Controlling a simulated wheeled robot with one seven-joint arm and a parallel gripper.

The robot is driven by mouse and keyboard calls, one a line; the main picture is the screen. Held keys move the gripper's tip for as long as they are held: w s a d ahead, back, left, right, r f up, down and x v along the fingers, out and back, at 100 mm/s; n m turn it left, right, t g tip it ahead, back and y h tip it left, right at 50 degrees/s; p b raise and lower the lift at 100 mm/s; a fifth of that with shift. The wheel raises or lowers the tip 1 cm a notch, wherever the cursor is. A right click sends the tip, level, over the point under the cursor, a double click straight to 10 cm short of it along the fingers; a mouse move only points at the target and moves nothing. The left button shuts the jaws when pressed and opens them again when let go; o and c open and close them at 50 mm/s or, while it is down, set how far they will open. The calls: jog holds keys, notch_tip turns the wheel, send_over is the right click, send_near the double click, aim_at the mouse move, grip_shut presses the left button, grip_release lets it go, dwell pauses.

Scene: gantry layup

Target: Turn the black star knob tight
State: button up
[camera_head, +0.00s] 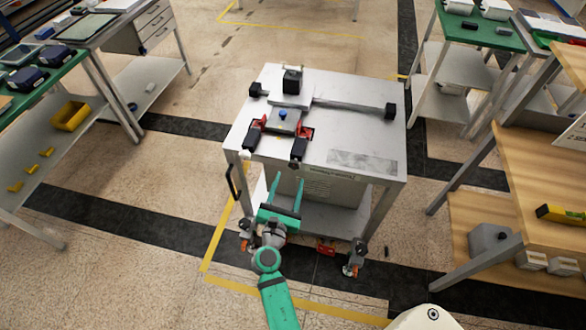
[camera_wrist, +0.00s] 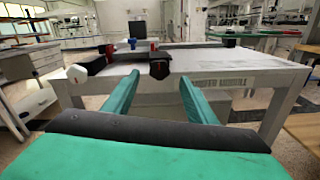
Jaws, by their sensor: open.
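A black knob (camera_wrist: 160,69) with a lobed outline, which looks like the star knob, faces me at the front edge of the grey metal table in the wrist view. In the head view this knob (camera_head: 296,163) sits at the near end of a dark bar by a red clamp part (camera_head: 307,135). A white knob (camera_wrist: 77,73) is to its left, also at the front edge. My gripper (camera_head: 287,184) is open and empty, in front of the table. Its two green fingers (camera_wrist: 158,79) point at the table, apart from the black knob, which shows between and beyond their tips.
The table (camera_head: 368,140) carries a small plate with a blue button (camera_head: 283,114), a black block (camera_head: 292,80) and a rail ending in a black block (camera_head: 390,111). A wooden bench (camera_head: 540,175) stands right, and a shelf with a yellow bin (camera_head: 71,116) left. Floor between is clear.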

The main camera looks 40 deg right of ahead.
aim_at(294, 166)
jog(key=x, duration=0.6)
jog(key=shift+w+d, duration=0.15)
jog(key=c, duration=1.1)
